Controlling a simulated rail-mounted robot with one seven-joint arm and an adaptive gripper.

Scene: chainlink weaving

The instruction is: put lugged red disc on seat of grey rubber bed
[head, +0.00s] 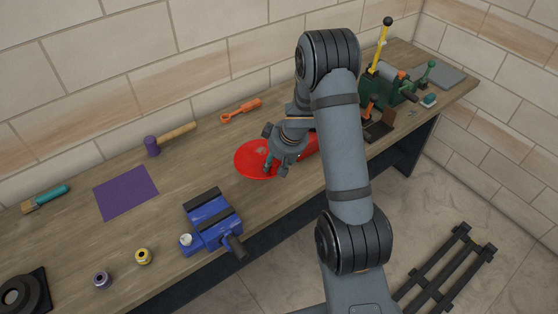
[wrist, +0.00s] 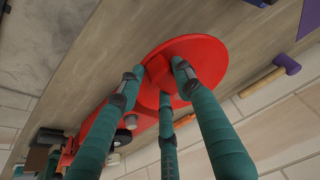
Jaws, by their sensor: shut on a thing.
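The red disc (head: 250,157) is in the middle of the bench, flat and round; it also shows in the wrist view (wrist: 207,52). My gripper (head: 274,168) is at the disc's near right part. In the wrist view its three green fingers (wrist: 160,80) are closed in around the disc's middle, shut on it. I cannot tell whether the disc touches the bench. A dark square block with a round grey centre (head: 14,295), cut off at the bottom left, may be the grey rubber bed.
A blue vise (head: 208,222) stands left of the disc, near the front edge. A red object (wrist: 92,146) lies close beside the disc. Green machinery (head: 385,85) stands right.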

